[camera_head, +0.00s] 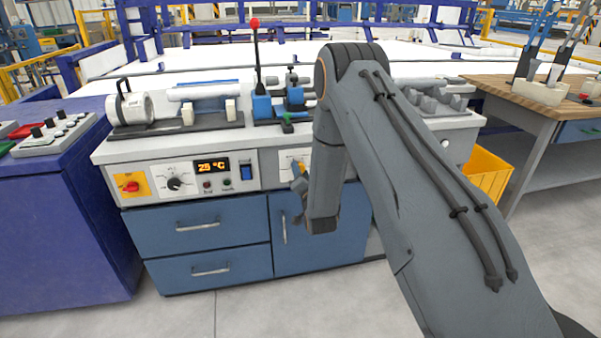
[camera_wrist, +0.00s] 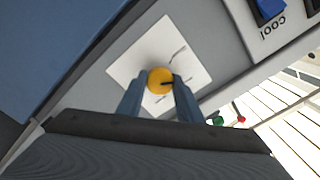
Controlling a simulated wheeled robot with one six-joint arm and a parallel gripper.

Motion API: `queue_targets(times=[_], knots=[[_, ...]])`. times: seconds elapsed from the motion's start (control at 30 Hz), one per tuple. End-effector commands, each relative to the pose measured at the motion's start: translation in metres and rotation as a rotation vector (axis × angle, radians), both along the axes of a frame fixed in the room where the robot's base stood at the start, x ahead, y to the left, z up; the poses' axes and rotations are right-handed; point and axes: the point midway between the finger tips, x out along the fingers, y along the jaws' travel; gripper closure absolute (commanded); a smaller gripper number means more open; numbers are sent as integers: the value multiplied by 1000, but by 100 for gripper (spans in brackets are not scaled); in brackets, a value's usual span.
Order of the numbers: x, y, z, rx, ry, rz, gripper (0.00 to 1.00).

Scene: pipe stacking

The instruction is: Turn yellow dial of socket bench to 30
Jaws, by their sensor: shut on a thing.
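The socket bench (camera_head: 192,152) has a white top and blue drawers and door below. The yellow dial (camera_wrist: 160,80) sits on a white square plate (camera_wrist: 190,62) on the bench front. My gripper (camera_wrist: 160,88) is shut on the yellow dial, one finger on each side of it. The numbers on the plate are too small to read. In the head view my gripper (camera_head: 300,190) is at the bench front, and my arm hides most of the dial.
The bench panel carries a display (camera_head: 211,167) that seems to read 25 °C, a black knob (camera_head: 174,184) and a red switch on a yellow plate (camera_head: 131,187). A yellow bin (camera_head: 488,176) stands right of the bench. A blue cabinet (camera_head: 62,215) stands left. The floor in front is clear.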

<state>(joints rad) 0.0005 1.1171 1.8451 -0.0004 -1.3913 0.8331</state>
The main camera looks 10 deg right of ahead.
Motion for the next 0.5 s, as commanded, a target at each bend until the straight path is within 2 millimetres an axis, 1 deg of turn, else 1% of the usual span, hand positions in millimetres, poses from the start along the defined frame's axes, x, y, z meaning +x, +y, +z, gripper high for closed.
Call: queue_targets(times=[0.5], knots=[[0, 0, 0, -484, 0, 0, 90]])
